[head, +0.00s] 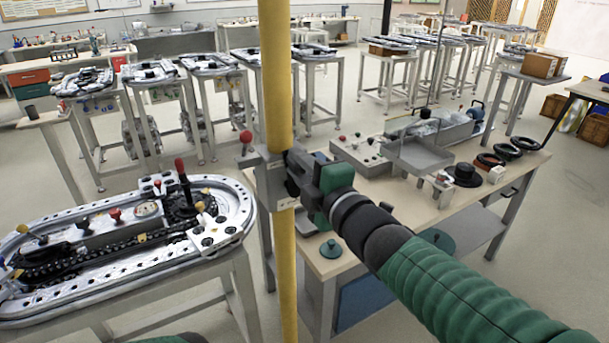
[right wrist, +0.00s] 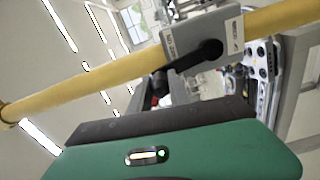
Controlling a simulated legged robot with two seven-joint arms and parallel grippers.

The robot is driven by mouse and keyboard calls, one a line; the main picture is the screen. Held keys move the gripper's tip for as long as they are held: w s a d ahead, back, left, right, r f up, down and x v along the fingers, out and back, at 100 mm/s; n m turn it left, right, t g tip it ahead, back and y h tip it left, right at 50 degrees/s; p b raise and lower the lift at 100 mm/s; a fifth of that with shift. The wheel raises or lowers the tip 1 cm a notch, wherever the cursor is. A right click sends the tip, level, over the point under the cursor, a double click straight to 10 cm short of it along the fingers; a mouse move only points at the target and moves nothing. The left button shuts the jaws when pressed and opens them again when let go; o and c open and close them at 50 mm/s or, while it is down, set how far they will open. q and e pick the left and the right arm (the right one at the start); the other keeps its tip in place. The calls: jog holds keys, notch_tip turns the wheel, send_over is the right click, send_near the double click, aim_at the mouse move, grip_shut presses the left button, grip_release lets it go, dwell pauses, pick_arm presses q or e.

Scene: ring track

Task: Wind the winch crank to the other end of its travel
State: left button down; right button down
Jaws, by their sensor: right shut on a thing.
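A yellow pole (head: 278,90) stands upright in the middle of the head view. A grey winch box (head: 272,180) is fixed to it; the box (right wrist: 202,38) also shows in the right wrist view. There a black crank (right wrist: 192,58) runs from a round hub on the box down toward my fingers. My right gripper (head: 294,175) is at the right side of the box, shut on the crank's handle. The handle is mostly hidden by the gripper. A small red knob (head: 246,136) shows just left of the pole. My left gripper is out of view.
A workbench (head: 400,220) with a metal tray, a control box and black rings stands behind and right of the pole. An oval track table (head: 130,240) with a red-topped lever stands at the left. More track tables fill the back. Bare floor shows between them.

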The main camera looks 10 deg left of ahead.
jog(key=shift+s+a+f, duration=0.1)
jog(key=shift+a+f, duration=0.1)
jog(key=shift+f, duration=0.1)
jog(key=c, duration=1.6)
grip_release()
jog(key=o, duration=0.4)
jog(key=shift+d+r, duration=0.1)
jog(key=shift+r, duration=0.05)
